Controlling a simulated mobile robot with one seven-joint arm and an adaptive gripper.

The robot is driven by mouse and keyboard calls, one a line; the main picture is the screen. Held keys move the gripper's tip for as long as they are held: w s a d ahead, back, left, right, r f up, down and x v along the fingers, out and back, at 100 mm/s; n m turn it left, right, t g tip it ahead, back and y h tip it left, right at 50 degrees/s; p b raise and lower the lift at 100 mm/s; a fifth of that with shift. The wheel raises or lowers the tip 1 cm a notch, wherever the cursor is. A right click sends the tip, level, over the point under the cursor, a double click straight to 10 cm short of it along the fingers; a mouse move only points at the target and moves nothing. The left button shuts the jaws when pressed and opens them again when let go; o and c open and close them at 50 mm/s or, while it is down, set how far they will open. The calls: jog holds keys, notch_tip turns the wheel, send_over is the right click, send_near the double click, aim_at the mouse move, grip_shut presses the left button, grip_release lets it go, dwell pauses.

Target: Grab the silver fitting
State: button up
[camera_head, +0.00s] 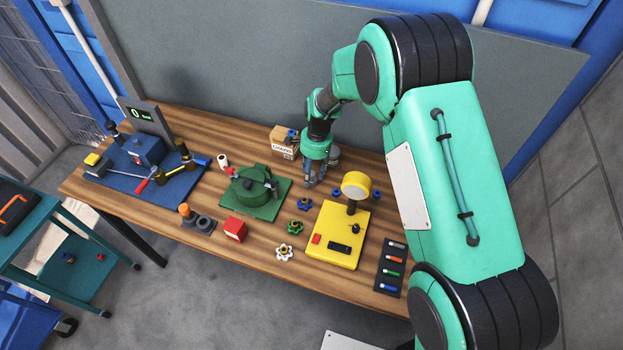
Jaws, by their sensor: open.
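A pale silver-white, star-shaped fitting (284,253) lies on the wooden table near its front edge, left of the yellow device. A small grey cylinder (335,157) stands at the back of the table, partly hidden by my gripper. I cannot tell for sure which of these is the silver fitting. My gripper (314,182) points down over the back of the table, open, with its fingers beside the grey cylinder. I see nothing held between the fingers. It is well behind the star-shaped fitting.
A blue star-shaped fitting (304,204) and a green one (295,227) lie in front of my gripper. A yellow device (330,236) stands to the right, a green device (250,190) to the left. A cardboard box (284,142) stands behind. A red block (235,230) sits left.

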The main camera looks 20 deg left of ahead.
dwell(0.3)
grip_shut()
jog(key=shift+r, duration=0.15)
notch_tip(320, 180, up, 10)
jog(key=shift+f, duration=0.1)
dwell(0.5)
dwell(0.5)
